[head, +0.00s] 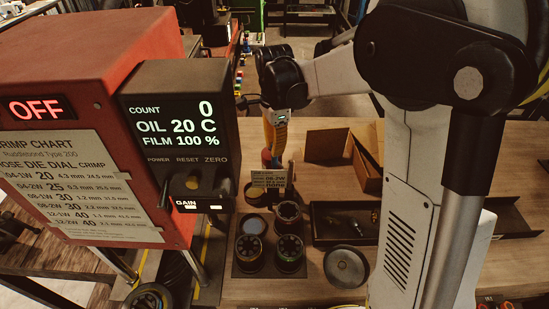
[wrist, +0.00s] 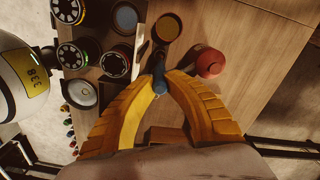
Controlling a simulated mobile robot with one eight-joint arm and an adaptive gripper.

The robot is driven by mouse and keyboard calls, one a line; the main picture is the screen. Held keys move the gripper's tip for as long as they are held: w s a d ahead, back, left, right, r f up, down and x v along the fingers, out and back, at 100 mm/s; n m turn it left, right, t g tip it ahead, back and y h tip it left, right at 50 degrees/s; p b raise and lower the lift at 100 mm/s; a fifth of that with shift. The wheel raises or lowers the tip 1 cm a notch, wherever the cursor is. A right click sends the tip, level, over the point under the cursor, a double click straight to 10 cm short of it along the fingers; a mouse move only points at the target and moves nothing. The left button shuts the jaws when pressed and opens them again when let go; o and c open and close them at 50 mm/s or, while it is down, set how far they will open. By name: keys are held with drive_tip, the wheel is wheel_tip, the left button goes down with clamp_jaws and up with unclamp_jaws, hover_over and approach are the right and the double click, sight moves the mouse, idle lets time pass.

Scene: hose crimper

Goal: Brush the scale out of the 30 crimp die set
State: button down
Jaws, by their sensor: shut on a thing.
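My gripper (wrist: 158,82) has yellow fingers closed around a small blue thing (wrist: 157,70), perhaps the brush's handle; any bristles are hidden. In the head view my gripper (head: 270,157) hangs over the bench behind the small sign (head: 268,180). Dark round die sets with ringed segments stand on a dark mat in front: one left (head: 249,253), one right (head: 290,254), one behind (head: 288,214). In the wrist view they lie left of my gripper, one with a green rim (wrist: 71,55) and one nearer (wrist: 116,63). I cannot read which is the 30 set.
The red crimper (head: 90,120) reads OFF; its chart and control box (head: 180,130) stand left. An ochre-topped tin (wrist: 167,28) and a red pot (wrist: 210,62) are near my gripper. A dark tray (head: 325,232), a grey dish (head: 346,268) and an open box (head: 335,145) stand right.

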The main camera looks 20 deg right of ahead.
wheel_tip(320, 180, up, 12)
drive_tip(key=p, duration=0.6)
drive_tip(key=shift+f, duration=0.15)
